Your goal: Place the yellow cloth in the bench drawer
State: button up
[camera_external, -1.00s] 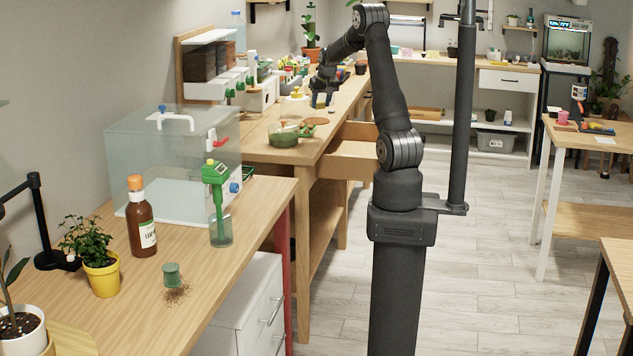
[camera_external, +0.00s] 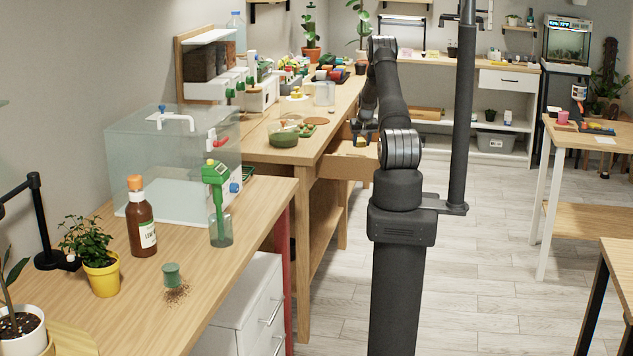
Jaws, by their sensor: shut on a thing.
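The bench drawer (camera_external: 345,166) is pulled out from the right side of the long wooden bench (camera_external: 300,152). My gripper (camera_external: 361,138) is over the open drawer, pointing down. It is shut on the yellow cloth (camera_external: 361,143), which shows only as a small yellow patch between the fingers. The drawer's front board and my arm hide part of the drawer's inside. I cannot tell whether the cloth touches the drawer floor.
On the bench near the drawer are a green bowl (camera_external: 283,135), a round wooden disc (camera_external: 316,121) and a clear container (camera_external: 324,94). A dark pole (camera_external: 461,120) stands right of my arm. The floor (camera_external: 480,240) to the right is clear.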

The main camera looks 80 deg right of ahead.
jog(key=shift+f, duration=3)
jog(key=shift+f, duration=0.2)
jog(key=o, duration=0.9)
jog(key=shift+o, duration=0.2)
jog(key=shift+r, duration=0.1)
jog(key=v, duration=1.2)
jog(key=shift+a, duration=0.1)
